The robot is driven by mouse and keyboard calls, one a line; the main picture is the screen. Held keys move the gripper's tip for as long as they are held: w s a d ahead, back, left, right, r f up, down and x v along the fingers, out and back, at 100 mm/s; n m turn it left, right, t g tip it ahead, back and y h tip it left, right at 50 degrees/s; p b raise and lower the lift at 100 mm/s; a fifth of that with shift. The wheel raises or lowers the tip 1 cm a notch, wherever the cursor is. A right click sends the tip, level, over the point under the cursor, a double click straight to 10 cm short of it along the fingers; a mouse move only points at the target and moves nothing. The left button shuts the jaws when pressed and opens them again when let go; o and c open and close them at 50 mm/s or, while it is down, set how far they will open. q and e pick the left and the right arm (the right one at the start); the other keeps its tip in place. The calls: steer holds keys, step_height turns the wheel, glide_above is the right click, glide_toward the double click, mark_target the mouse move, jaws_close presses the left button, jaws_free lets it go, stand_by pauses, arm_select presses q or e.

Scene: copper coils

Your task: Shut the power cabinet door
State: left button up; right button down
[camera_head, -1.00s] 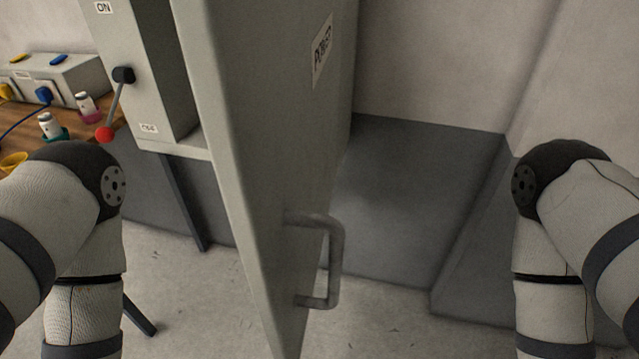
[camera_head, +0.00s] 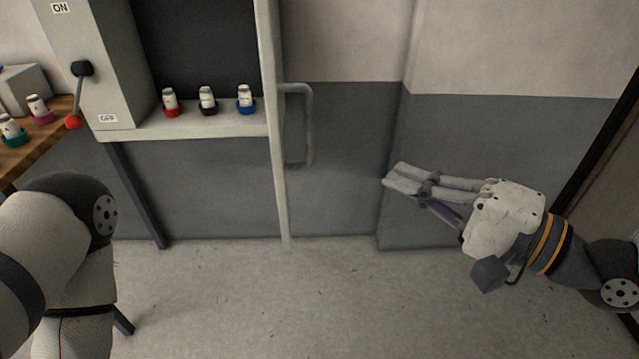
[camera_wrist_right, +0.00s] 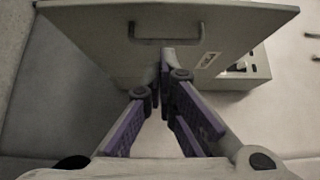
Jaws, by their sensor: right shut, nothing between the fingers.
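The power cabinet (camera_head: 118,70) is grey and stands at the left in the head view. Its door (camera_head: 274,130) is open and seen nearly edge-on, with a grey bar handle (camera_head: 309,125) on its right side. In the right wrist view the door's face (camera_wrist_right: 100,35) spans the top, with the handle (camera_wrist_right: 165,37) near its upper edge. My right gripper (camera_head: 393,178) is shut and empty, to the right of the door and handle and apart from them. Its fingertips (camera_wrist_right: 163,72) point toward the door's face. My left gripper is out of view; only my left arm shows.
Red, black and blue-based bottles (camera_head: 207,100) stand on the cabinet's shelf. A lever with a red knob (camera_head: 73,121) is on the cabinet's side, between ON and OFF labels. A wooden table (camera_head: 60,135) is at the far left. The floor (camera_head: 300,300) in front is clear.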

steer(key=b, duration=0.1)
glide_toward(310, 155)
steer(key=w+a+r, duration=0.2)
steer(key=a, duration=0.1)
steer(key=shift+w+a+r, duration=0.2)
steer(key=shift+w+r, duration=0.05)
steer(key=shift+w, duration=0.1)
steer(key=a, duration=0.4)
steer(key=shift+s+r, duration=0.15)
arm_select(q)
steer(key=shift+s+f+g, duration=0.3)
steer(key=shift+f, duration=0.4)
arm_select(e)
steer(key=shift+a, duration=0.15)
